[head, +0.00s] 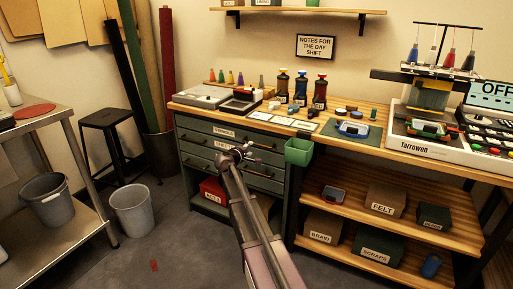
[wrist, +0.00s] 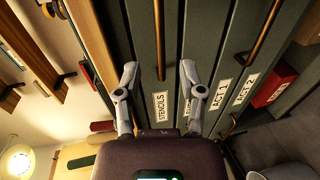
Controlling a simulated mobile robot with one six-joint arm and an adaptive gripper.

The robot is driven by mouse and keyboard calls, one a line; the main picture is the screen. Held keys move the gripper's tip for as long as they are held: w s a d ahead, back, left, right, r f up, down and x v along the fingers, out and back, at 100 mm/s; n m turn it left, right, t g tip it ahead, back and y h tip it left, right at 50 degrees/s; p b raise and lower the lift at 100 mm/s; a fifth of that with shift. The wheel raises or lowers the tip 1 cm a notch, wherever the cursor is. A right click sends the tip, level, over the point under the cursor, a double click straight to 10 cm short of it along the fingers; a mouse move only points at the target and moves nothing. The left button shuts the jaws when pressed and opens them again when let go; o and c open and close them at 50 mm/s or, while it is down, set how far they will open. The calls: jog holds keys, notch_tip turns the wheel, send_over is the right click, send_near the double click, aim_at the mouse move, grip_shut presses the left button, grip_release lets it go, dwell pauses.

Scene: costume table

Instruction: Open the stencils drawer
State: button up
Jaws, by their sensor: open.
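A dark green drawer unit (head: 200,155) with brass bar handles stands under the left part of the workbench. Its top drawer carries a small white label (head: 224,132), and another label (head: 225,146) sits below, partly covered by my gripper. In the wrist view, turned sideways, a label (wrist: 162,106) seems to read STENCILS or UTENSILS. A brass handle (wrist: 160,40) on that drawer front reaches down between my fingertips. My gripper (head: 238,155) is open and empty in front of the drawers; its fingers (wrist: 159,72) stand apart on either side of the handle's line. Contact cannot be told.
In the wrist view other drawers carry ACT 1 (wrist: 221,95) and ACT 2 (wrist: 246,88) labels. A green bin (head: 299,152) hangs at the bench edge, right of my gripper. A red box (head: 212,190) sits below the drawers.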

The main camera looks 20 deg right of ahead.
jog(key=shift+b+x, duration=0.7)
jog(key=shift+x, duration=3.3)
